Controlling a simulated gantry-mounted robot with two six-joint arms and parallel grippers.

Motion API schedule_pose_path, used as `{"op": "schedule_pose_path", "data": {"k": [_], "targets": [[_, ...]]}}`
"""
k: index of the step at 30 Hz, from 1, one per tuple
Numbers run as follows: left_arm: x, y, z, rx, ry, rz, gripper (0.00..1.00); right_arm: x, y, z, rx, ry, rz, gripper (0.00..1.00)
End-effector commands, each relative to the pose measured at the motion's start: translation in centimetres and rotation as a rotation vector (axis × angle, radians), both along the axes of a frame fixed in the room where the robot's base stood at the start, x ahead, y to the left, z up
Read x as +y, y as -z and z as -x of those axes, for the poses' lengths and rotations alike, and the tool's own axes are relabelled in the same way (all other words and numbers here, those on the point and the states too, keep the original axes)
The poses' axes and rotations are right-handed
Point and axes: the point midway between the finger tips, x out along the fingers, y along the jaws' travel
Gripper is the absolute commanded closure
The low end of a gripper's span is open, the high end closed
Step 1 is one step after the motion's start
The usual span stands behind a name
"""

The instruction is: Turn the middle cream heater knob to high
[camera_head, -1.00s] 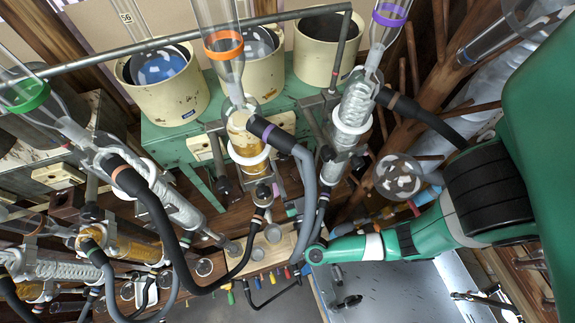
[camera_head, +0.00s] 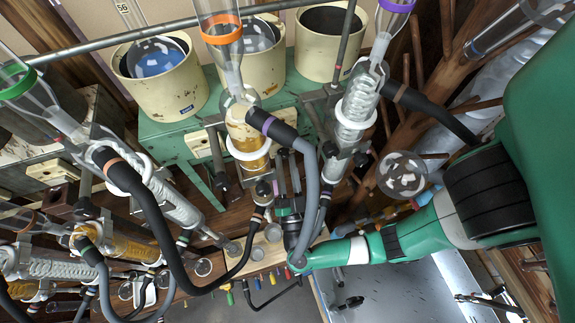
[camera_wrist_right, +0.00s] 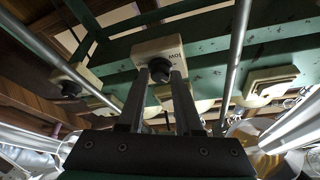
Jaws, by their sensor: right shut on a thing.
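The middle heater knob (camera_wrist_right: 159,69) is black and sits on a cream panel (camera_wrist_right: 157,48) lettered LOW in the right wrist view. My right gripper (camera_wrist_right: 166,77) has its two fingers on either side of this knob and is shut on it. In the head view my right gripper (camera_head: 288,182) reaches up from the wrist toward the green bench front, partly behind grey and black hoses. The knob itself is hidden there. The knob's exact setting is not clear. My left gripper is not in view.
Cream pots (camera_head: 160,105) stand on the green bench (camera_head: 160,145). Glass columns (camera_head: 246,140) and hoses (camera_head: 310,175) crowd the space around my right wrist. Another cream panel with a black knob (camera_wrist_right: 70,88) is at the left of the wrist view, and another (camera_wrist_right: 268,86) at the right.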

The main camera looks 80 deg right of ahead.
Motion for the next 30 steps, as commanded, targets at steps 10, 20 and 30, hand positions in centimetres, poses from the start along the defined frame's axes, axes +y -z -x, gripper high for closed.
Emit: {"op": "schedule_pose_path", "data": {"k": [10, 20, 30], "targets": [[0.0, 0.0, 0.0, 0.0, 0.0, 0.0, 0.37, 0.0, 0.0, 0.0, -0.004, -0.001, -0.005, 0.52], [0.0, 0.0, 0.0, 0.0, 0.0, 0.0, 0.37, 0.0, 0.0, 0.0, -0.003, -0.001, -0.003, 0.37], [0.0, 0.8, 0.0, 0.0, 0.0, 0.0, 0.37, 3.7, 1.6, 1.2, -0.004, -0.011, -0.003, 0.37]]}}
